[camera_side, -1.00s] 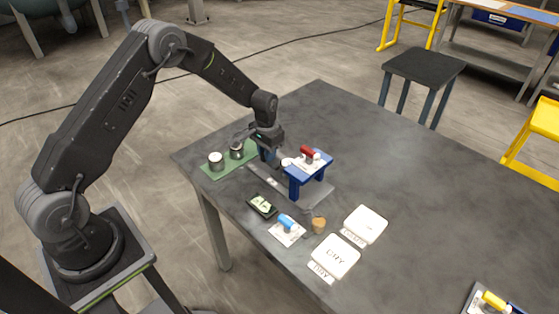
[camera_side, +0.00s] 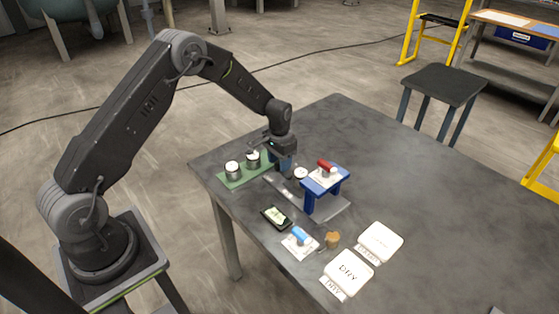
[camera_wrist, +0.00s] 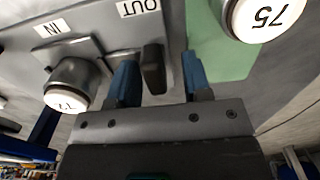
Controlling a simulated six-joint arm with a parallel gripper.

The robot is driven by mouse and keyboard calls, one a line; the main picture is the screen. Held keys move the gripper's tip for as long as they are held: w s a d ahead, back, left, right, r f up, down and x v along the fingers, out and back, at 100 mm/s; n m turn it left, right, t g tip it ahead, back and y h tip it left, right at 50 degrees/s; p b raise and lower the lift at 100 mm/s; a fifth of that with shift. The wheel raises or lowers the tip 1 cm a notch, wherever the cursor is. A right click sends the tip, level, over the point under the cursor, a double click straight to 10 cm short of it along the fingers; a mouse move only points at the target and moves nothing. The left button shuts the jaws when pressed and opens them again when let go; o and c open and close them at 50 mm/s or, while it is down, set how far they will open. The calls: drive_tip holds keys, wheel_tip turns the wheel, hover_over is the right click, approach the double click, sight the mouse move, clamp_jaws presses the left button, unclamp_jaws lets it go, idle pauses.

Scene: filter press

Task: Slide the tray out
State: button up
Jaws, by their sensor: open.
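The tray is a small grey slide in the wrist view (camera_wrist: 98,48), carrying a white-topped metal cylinder (camera_wrist: 68,90). A dark upright handle (camera_wrist: 153,68) stands at its end, on the grey base with the IN and OUT labels. My gripper (camera_wrist: 160,62) is open, with one blue finger on each side of the handle; I cannot tell whether either touches it. In the side view my gripper (camera_side: 283,166) is low at the left of the blue press frame (camera_side: 325,180). The tray's white-topped cylinder (camera_side: 301,173) shows between them; my gripper hides the handle there.
A green mat (camera_side: 232,183) with two white-topped cylinders lies left of my gripper. A black dish (camera_side: 276,217), a blue roll on a card (camera_side: 300,238), a brown cork-like piece (camera_side: 332,239) and two white pads (camera_side: 348,270) lie in front. The table's right side is clear.

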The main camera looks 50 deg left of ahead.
wheel_tip(320, 180, up, 14)
drive_tip(key=shift+f, duration=0.15)
idle(0.4)
drive_tip(key=s+d+r+t, duration=0.1)
drive_tip(key=s+d+r, duration=0.3)
drive_tip(key=s+r, duration=0.35)
drive_tip(key=s+d+r+t, duration=0.2)
drive_tip(key=s+d+r, duration=0.1)
drive_tip(key=s+r, duration=0.4)
drive_tip(key=s+d+r+t, duration=0.1)
drive_tip(key=s+d, duration=0.3)
drive_tip(key=s, duration=1.1)
drive_tip(key=shift+s+d+t, duration=0.15)
drive_tip(key=shift+s+t, duration=0.2)
drive_tip(key=shift+t, duration=0.45)
